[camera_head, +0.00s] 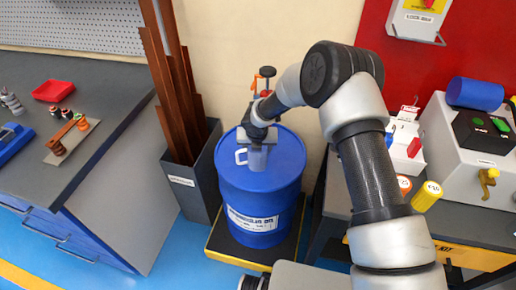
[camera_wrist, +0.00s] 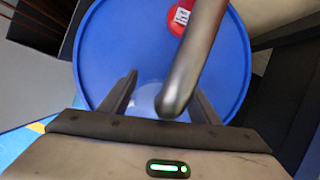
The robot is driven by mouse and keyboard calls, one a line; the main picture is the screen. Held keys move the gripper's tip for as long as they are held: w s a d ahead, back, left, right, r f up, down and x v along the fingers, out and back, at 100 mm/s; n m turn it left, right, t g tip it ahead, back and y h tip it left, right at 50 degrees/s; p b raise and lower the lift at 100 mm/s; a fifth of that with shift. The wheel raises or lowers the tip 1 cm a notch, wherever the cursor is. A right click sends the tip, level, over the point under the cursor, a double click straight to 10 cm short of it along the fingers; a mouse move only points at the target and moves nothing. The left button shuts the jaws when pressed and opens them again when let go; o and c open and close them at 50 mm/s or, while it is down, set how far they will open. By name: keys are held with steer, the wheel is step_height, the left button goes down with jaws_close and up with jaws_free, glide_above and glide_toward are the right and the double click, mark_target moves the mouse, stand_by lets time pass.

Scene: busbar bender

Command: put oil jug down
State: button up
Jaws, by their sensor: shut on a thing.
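The oil jug (camera_head: 258,158) is small and greyish, with a pale handle on its left. It is over the top of the blue drum (camera_head: 261,212); I cannot tell whether it touches the lid. My gripper (camera_head: 257,140) comes down from above and is shut on the jug, covering its upper part. In the wrist view my gripper (camera_wrist: 165,98) has a finger on each side of a pale, translucent patch of the jug (camera_wrist: 147,98). A grey metal tube crosses in front and hides part of it.
A red hand pump (camera_head: 266,74) stands behind my wrist at the drum's back. A bin of brown bars (camera_head: 198,180) is close on the left. A grey workbench (camera_head: 105,100) lies further left. The bending machine (camera_head: 465,150) is on the right bench.

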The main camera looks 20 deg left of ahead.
steer(key=shift+f+b, duration=0.4)
steer(key=shift+f, duration=0.15)
steer(key=o, duration=1.8)
steer(key=shift+c, duration=0.2)
steer(key=p+v, duration=0.3)
steer(key=v, duration=1.5)
steer(key=s+d+r+m+t+h+p, duration=0.1)
steer(key=s+d+r+m+p, duration=0.1)
steer(key=d+r+m, duration=0.9)
steer(key=s+d+r+m+h+p, duration=0.25)
steer(key=d+r+m, duration=0.35)
steer(key=d+r, duration=0.55)
steer(key=s+d+r+m+y+p, duration=0.1)
steer(key=s+d+r+m, duration=0.3)
steer(key=s+m, duration=0.6)
steer(key=s+d+r+m+y+p, duration=0.1)
steer(key=s+d+r+m+p, duration=0.3)
steer(key=s+r+m, duration=0.4)
steer(key=s+m, duration=0.2)
steer(key=m, duration=0.1)
steer(key=shift+s+r+m, duration=0.4)
